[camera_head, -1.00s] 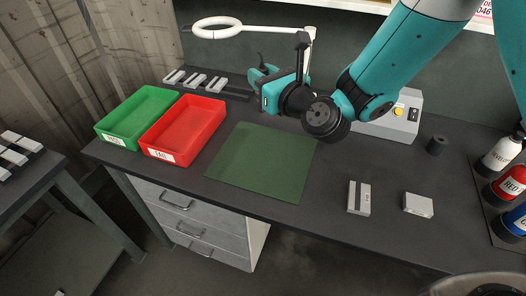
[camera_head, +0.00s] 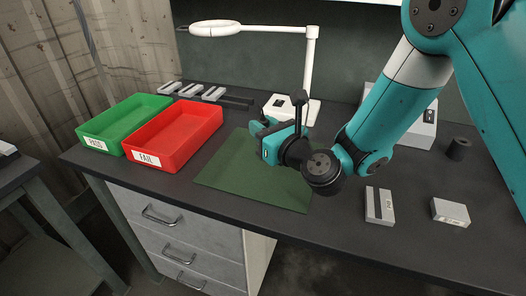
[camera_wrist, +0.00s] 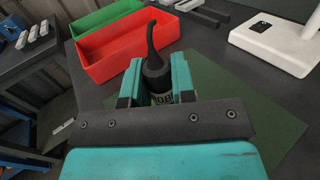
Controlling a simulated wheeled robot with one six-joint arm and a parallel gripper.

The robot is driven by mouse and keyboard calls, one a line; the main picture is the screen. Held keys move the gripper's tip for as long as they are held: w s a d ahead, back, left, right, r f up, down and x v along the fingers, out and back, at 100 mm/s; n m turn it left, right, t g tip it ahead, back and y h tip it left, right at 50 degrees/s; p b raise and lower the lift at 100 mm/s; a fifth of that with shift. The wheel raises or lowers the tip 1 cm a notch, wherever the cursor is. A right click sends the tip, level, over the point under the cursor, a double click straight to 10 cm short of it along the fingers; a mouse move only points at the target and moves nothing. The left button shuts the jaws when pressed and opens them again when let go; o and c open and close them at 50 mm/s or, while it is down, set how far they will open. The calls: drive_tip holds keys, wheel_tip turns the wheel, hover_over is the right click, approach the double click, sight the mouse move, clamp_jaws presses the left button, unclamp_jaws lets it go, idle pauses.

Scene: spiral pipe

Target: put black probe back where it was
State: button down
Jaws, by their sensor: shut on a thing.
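The black probe (camera_wrist: 154,66) shows in the wrist view, upright, with a curved thin tail at its top. My gripper (camera_wrist: 157,88) is shut around its lower body, where a pale band with printed marks shows between the fingers. The probe's lower end is hidden by my gripper.
A green tray (camera_head: 92,146) and a red tray (camera_head: 150,159) stand at left. A white lamp (camera_head: 311,75) is behind my gripper. A grey box with controls (camera_head: 420,130), a black cylinder (camera_head: 459,149) and two grey blocks (camera_head: 380,206) (camera_head: 450,212) are at right.

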wheel_tip(320, 180, down, 4)
drive_tip(key=b, duration=0.3)
drive_tip(key=shift+f+b, duration=0.2)
drive_tip(key=shift+b, duration=0.15)
drive_tip(key=shift+r, duration=0.2)
drive_tip(key=shift+f, duration=0.2)
drive_tip(key=c, duration=0.9)
unclamp_jaws()
drive_tip(key=shift+c, duration=0.2)
